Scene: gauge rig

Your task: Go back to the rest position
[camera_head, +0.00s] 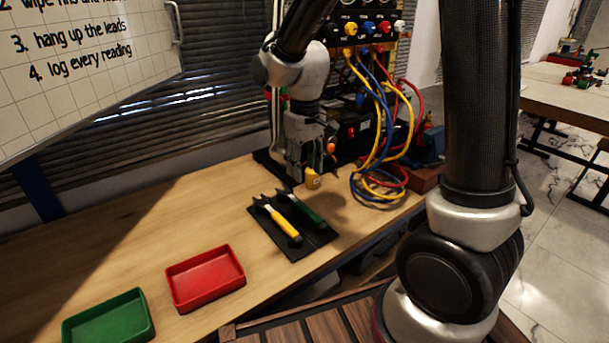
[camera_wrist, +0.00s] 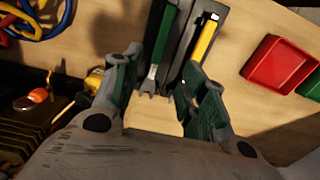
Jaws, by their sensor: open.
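My gripper (camera_head: 297,167) hangs from my arm over the back of the wooden bench, in front of the gauge rig and above the far end of a black mat. In the wrist view my gripper (camera_wrist: 165,92) is open with its two fingers apart and nothing held between them. Beyond the fingertips lie a green-handled tool (camera_wrist: 161,40) and a yellow-handled tool (camera_wrist: 204,42) on the black mat (camera_wrist: 228,20). The same green tool (camera_head: 305,211) and yellow tool (camera_head: 284,224) lie side by side on the mat in the head view.
A red tray (camera_head: 206,278) and a green tray (camera_head: 108,322) stand empty at the front left of the bench. Looped red, blue and yellow leads (camera_head: 376,185) hang at the rig's right.

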